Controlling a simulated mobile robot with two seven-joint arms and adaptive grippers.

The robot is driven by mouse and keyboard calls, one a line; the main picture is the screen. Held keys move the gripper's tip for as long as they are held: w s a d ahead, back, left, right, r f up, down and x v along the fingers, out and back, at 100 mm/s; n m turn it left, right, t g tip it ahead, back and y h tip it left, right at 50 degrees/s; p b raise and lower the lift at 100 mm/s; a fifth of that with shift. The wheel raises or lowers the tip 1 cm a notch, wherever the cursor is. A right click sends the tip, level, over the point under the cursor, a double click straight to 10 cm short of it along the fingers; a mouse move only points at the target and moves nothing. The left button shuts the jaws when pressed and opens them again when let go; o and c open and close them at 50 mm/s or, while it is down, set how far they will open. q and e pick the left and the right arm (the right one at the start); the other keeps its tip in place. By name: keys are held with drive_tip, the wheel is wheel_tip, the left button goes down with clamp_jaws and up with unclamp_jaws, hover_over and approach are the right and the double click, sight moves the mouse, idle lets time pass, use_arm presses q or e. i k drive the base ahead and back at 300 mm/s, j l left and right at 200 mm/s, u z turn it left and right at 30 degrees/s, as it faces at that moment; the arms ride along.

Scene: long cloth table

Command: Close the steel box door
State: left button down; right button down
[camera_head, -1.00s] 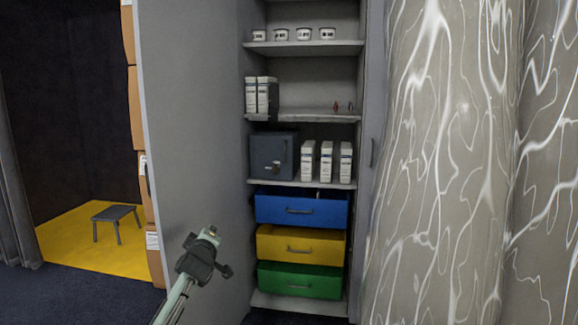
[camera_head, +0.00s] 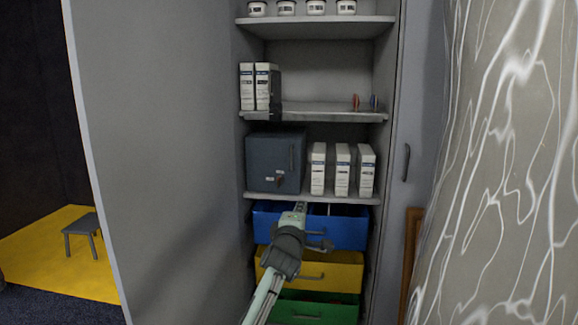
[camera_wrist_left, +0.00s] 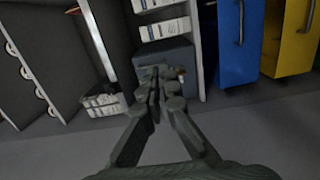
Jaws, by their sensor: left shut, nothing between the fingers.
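The steel box (camera_head: 266,165) is a dark grey box on the middle shelf of the cabinet. Its front has a handle and a small lock with a reddish bit. I cannot tell from here whether its door is flush or slightly ajar. My left gripper (camera_head: 299,208) is shut and empty, just below and in front of the box at the shelf edge, over the blue drawer. In the left wrist view the shut fingers (camera_wrist_left: 153,85) overlap the box (camera_wrist_left: 168,58); contact cannot be told. My right gripper is not in view.
White cartons (camera_head: 342,169) stand right of the box. Blue (camera_head: 345,228), yellow (camera_head: 345,272) and green (camera_head: 330,308) drawers lie below, the blue one showing its inside. The large cabinet door (camera_head: 150,150) stands open at left. A patterned curtain (camera_head: 500,170) is at right.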

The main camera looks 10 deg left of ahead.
sight(267, 160)
drive_tip(key=i+j, duration=0.25)
drive_tip(key=i, duration=0.25)
drive_tip(key=i+j, duration=0.3)
drive_tip(key=i, duration=0.2)
